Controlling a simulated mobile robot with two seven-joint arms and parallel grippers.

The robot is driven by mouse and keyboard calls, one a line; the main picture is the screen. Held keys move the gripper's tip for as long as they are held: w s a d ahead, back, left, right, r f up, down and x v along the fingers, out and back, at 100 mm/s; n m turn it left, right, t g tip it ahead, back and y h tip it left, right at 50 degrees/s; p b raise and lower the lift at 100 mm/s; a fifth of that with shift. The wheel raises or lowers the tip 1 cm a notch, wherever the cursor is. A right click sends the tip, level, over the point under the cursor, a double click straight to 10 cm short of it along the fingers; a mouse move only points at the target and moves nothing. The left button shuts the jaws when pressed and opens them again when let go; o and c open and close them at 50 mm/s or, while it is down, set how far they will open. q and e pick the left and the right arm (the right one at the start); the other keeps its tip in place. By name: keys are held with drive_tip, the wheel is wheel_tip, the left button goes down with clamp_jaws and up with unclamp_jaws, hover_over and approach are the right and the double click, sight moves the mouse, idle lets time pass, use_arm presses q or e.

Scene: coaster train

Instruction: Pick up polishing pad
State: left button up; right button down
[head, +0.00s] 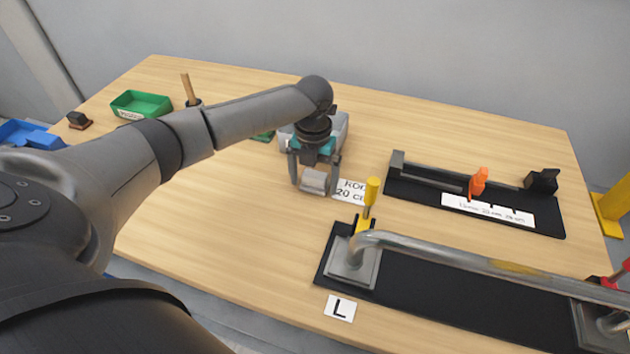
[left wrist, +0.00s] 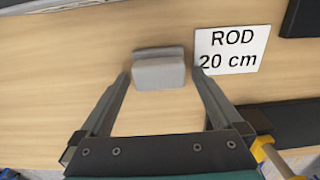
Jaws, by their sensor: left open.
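A small light-grey block, which looks like the polishing pad (head: 314,181), sits on the wooden table near the middle. In the left wrist view the grey pad (left wrist: 160,73) lies just ahead of and between the fingertips, with a gap on each side. My left gripper (head: 314,187) points down over it with its fingers spread on either side; the left wrist view also shows the open fingers (left wrist: 160,82). I cannot tell how far the tips are above the table. My right gripper is not in view.
A "ROD 20 cm" card (head: 350,190) lies right of the pad. A grey bin (head: 340,130) stands behind the gripper. A fixture with a bent metal rod (head: 450,258) and yellow clamp (head: 371,195) is at front right. A black gauge (head: 400,187) is behind it. The front-left table is clear.

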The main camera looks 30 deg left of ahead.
sight(314, 178)
use_arm(q)
drive_tip(key=c, duration=1.3)
drive_tip(key=shift+r, duration=0.15)
wheel_tip(314, 178, up, 20)
drive_tip(key=p, duration=0.3)
drive_tip(key=o, duration=0.9)
drive_tip(key=shift+c, duration=0.2)
drive_tip(key=c, duration=0.6)
